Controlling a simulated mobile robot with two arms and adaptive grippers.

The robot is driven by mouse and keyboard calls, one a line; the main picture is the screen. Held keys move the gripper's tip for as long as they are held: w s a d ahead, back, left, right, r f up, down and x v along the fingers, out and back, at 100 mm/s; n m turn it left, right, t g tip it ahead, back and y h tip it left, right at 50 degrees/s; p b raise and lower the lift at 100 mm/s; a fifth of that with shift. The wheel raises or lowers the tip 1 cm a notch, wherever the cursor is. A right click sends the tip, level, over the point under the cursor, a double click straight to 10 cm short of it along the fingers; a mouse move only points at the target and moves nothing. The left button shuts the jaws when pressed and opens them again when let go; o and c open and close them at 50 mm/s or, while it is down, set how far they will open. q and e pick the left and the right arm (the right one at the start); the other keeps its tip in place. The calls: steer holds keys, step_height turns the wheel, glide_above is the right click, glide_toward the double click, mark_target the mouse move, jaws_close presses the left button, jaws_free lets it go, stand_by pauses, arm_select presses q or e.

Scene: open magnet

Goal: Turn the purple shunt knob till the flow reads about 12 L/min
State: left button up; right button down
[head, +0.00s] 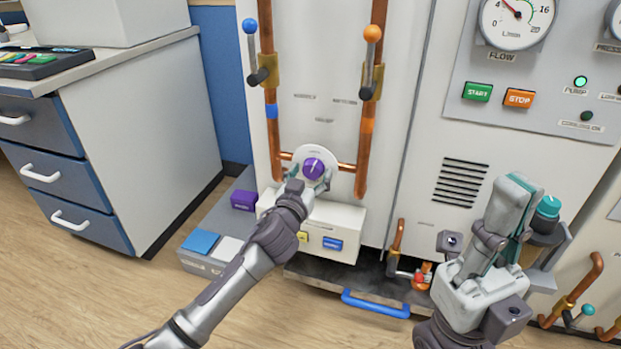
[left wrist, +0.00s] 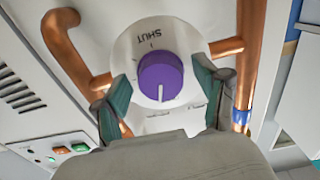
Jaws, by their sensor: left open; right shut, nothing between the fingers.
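The purple shunt knob (head: 314,168) sits on a round white dial plate between two copper pipes. In the left wrist view the knob (left wrist: 161,77) has a white pointer line, and the word SHUT is on the plate. My left gripper (head: 309,184) is open, with its teal fingertips on either side of the knob; in the left wrist view the fingers (left wrist: 166,92) look apart from it. The flow gauge (head: 517,20) is at the top right, partly cut off, with its red needle near 4. My right gripper (head: 519,200) is shut and empty, in front of the cabinet.
A blue-handled valve (head: 252,50) and an orange-handled valve (head: 372,60) are on the pipes above the knob. A white box with labels (head: 335,225) stands below it. A drawer unit (head: 120,140) is at the left. START (head: 477,92) and STOP (head: 519,98) buttons are under the gauge.

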arm_select(q)
steer(key=shift+w, duration=0.1)
steer(key=c, duration=1.1)
steer(key=shift+c, duration=0.2)
